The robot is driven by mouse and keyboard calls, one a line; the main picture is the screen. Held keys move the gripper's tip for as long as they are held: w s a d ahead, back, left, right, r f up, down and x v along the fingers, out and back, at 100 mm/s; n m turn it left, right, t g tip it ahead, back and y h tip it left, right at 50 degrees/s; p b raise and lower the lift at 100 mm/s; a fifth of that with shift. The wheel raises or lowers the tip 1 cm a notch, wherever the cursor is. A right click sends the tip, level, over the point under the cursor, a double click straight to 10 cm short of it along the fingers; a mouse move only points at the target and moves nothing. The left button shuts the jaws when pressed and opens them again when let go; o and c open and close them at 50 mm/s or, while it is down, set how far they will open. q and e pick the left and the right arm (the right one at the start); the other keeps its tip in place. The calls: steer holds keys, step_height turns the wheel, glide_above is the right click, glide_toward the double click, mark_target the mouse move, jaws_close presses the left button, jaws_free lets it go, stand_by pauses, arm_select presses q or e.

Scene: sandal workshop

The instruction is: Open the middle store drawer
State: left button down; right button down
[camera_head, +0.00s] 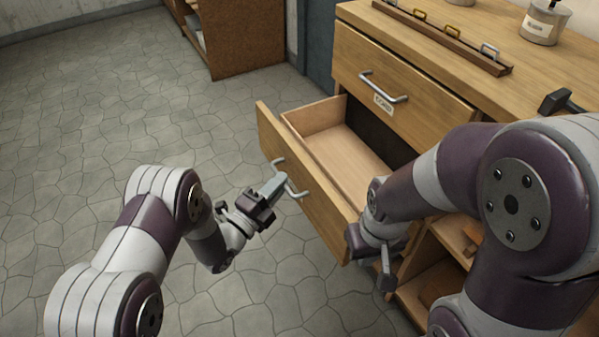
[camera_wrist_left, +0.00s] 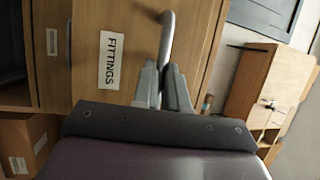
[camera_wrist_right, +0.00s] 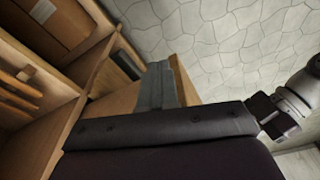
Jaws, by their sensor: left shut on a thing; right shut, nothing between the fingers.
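The pulled-out wooden drawer (camera_head: 325,217) sits below a closed top drawer (camera_head: 395,75) in the wooden cabinet. Its box is open toward me and its inside looks empty where I can see it. Its front bears a FITTINGS label (camera_wrist_left: 111,60) and a metal bar handle (camera_wrist_left: 167,32). My left gripper (camera_head: 281,184) is shut on that handle, its fingers pinching the bar in the left wrist view. My right gripper (camera_head: 385,268) is shut and empty, beside the near end of the drawer, in front of the lower shelves; its fingers show in the right wrist view (camera_wrist_right: 155,85).
Open shelves (camera_head: 440,270) with wooden items lie under the drawer. A brown cabinet (camera_head: 240,40) stands at the back. The tiled floor at left is clear.

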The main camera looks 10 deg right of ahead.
arm_select(q)
steer(key=shift+s+a, duration=0.25)
steer(key=shift+a, duration=0.45)
steer(key=shift+s+a, duration=0.25)
steer(key=shift+a, duration=0.4)
steer(key=c, duration=1.2)
jaws_free()
steer(key=shift+o, duration=0.2)
steer(key=shift+a, duration=0.1)
steer(key=p+v, duration=0.2)
steer(key=v, duration=1)
steer(key=shift+s, duration=0.2)
steer(key=shift+a+f, duration=0.1)
